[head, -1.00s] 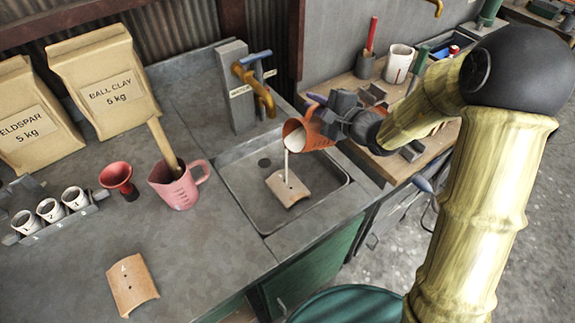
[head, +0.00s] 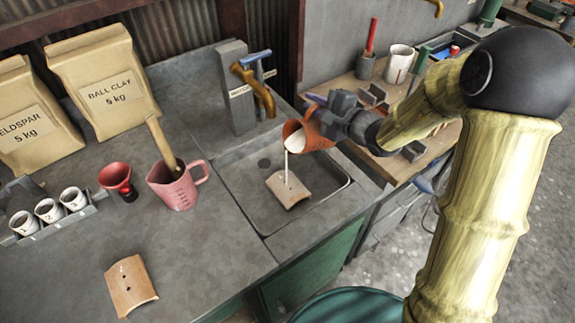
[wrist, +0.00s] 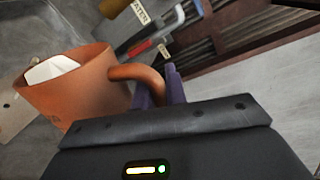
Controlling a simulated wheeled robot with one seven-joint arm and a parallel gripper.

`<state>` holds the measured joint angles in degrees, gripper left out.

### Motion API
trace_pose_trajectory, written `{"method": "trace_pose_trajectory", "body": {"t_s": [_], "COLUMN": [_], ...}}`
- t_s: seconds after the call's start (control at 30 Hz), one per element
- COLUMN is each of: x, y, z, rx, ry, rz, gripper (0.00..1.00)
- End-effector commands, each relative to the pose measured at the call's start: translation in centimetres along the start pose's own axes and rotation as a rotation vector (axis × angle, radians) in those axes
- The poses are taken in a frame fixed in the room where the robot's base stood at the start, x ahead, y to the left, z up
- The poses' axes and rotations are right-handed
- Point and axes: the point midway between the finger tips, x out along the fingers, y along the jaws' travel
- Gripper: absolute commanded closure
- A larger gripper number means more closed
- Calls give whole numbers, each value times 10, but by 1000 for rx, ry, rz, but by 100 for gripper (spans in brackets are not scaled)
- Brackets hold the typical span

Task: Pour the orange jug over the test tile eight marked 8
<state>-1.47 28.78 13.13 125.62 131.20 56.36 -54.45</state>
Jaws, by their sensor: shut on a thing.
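The orange jug (head: 309,136) is tilted over the sink, and a thin white stream runs from its lip. My gripper (head: 328,118) is shut on the jug's handle; in the wrist view the purple fingers (wrist: 160,88) close around the handle of the jug (wrist: 75,90). Another such tile (head: 131,286) lies on the counter at the lower left. Any number on either tile is too small to read.
The counter between the pink jug and sink is clear.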

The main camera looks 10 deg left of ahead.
Motion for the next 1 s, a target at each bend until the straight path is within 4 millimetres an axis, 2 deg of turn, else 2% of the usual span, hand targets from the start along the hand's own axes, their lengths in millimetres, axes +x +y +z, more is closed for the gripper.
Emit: {"method": "trace_pose_trajectory", "body": {"t_s": [1.0], "x": [1], "y": [5], "z": [6], "rx": [-72], "ry": [14], "rz": [-2], "gripper": [100]}}
